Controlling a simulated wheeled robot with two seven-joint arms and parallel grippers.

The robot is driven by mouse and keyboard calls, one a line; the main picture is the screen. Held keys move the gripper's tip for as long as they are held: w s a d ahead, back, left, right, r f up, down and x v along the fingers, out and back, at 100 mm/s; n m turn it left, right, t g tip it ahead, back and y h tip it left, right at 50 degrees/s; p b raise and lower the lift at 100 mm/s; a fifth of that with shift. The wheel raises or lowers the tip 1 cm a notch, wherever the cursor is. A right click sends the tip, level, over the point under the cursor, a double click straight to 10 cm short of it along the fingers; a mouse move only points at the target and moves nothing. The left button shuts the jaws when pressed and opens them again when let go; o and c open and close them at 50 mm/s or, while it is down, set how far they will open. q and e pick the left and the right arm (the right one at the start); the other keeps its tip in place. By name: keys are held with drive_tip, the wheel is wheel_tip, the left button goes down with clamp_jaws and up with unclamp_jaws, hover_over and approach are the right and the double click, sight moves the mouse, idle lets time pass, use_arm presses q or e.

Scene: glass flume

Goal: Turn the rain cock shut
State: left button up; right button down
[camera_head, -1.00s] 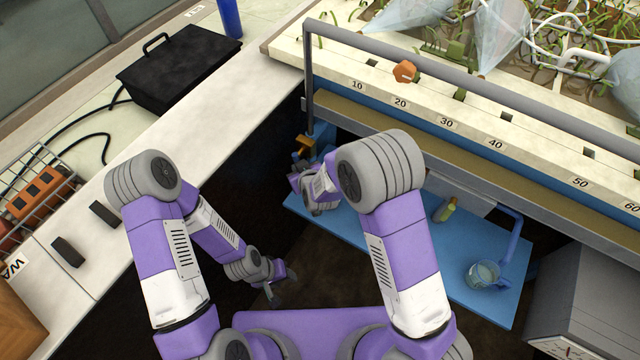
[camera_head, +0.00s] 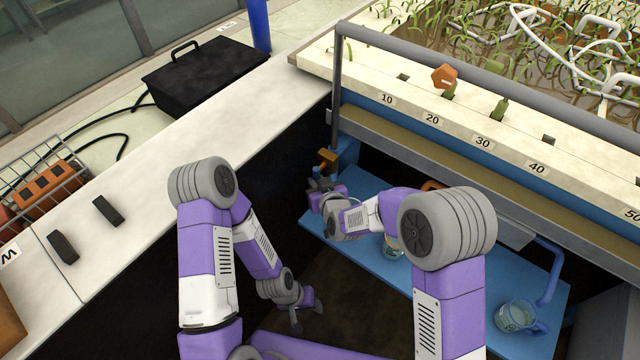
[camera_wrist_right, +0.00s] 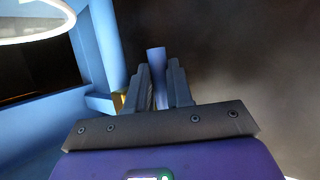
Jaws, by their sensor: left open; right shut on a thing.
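A brass-coloured fitting (camera_head: 328,158), which looks like the rain cock's body, sits on blue pipework below the flume's left end. My right gripper (camera_head: 318,190) is beside and just below it, partly hidden by its own wrist. In the right wrist view its fingers (camera_wrist_right: 160,88) are closed on a blue bar (camera_wrist_right: 156,60), which seems to be the cock's handle. A bit of brass (camera_wrist_right: 121,98) shows left of the fingers. I cannot read the handle's angle. No spray cones show over the flume's visible part. My left gripper (camera_head: 302,318) hangs low and empty, open.
A blue shelf (camera_head: 450,285) below the flume bears a glass jug (camera_head: 515,316) and a small container (camera_head: 392,248) partly behind my right arm. A grey rail (camera_head: 480,72) runs along the flume. A white counter (camera_head: 215,115) with a black box (camera_head: 205,68) stands left.

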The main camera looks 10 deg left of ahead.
drive_tip(key=c, duration=1.3)
unclamp_jaws()
drive_tip(key=p+v, duration=0.2)
drive_tip(key=v, duration=0.5)
drive_tip(key=shift+s+r, duration=0.15)
drive_tip(key=shift+s, duration=0.05)
drive_tip(key=shift+d, duration=0.15)
